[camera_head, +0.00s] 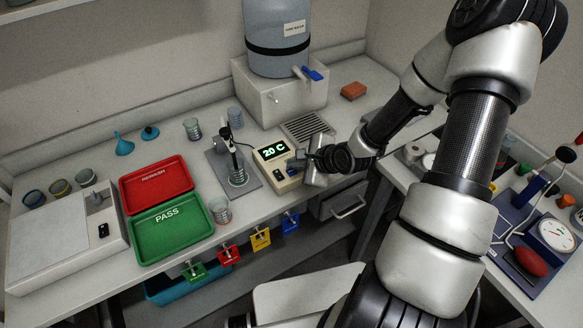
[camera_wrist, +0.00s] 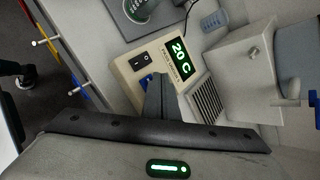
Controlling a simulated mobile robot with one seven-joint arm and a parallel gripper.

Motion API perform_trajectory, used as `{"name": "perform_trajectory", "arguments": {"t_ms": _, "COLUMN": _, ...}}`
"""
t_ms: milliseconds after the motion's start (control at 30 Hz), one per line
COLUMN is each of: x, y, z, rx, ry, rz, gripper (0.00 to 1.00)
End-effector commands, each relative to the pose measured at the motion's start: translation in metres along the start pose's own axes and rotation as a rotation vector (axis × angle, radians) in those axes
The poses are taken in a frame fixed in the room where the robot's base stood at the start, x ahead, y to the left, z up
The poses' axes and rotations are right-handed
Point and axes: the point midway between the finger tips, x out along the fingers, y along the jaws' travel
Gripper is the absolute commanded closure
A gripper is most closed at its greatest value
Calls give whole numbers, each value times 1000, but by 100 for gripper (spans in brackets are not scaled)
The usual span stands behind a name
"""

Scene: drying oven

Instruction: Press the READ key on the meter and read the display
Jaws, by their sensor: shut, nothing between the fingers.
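The beige meter (camera_head: 284,184) stands on the bench, with a lit green display (camera_head: 274,150) that appears to read 20 C; a decimal point is unclear. The display also shows in the wrist view (camera_wrist: 181,58). There, the meter's face has a black rocker switch (camera_wrist: 143,62) and a blue key (camera_wrist: 146,80) partly hidden by my fingers; its label is not readable. My gripper (camera_head: 303,163) is shut and empty, its fingertips over the key end of the meter. In the wrist view the fingers (camera_wrist: 155,82) overlap the blue key's edge; I cannot tell whether they touch it.
A probe stand with a beaker (camera_head: 238,177) is left of the meter. A water tank (camera_head: 278,40) on a grey base and a drain grille (camera_head: 308,126) are behind. Red (camera_head: 157,185) and green (camera_head: 172,248) trays lie left. Coloured tags hang along the bench's front edge.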

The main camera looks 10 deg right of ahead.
Motion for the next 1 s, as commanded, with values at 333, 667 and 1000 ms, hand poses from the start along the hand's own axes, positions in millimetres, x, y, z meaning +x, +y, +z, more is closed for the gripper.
{"name": "perform_trajectory", "arguments": {"t_ms": 333, "x": -1, "y": -1, "z": 1, "rx": 1, "ry": 0, "rz": 0, "gripper": 100}}
{"name": "perform_trajectory", "arguments": {"t_ms": 667, "x": -18, "y": -13, "z": 14, "rx": 2, "ry": -1, "rz": 0, "gripper": 100}}
{"name": "perform_trajectory", "arguments": {"t_ms": 1000, "x": -36, "y": -27, "z": 26, "rx": 1, "ry": 0, "rz": -1, "gripper": 100}}
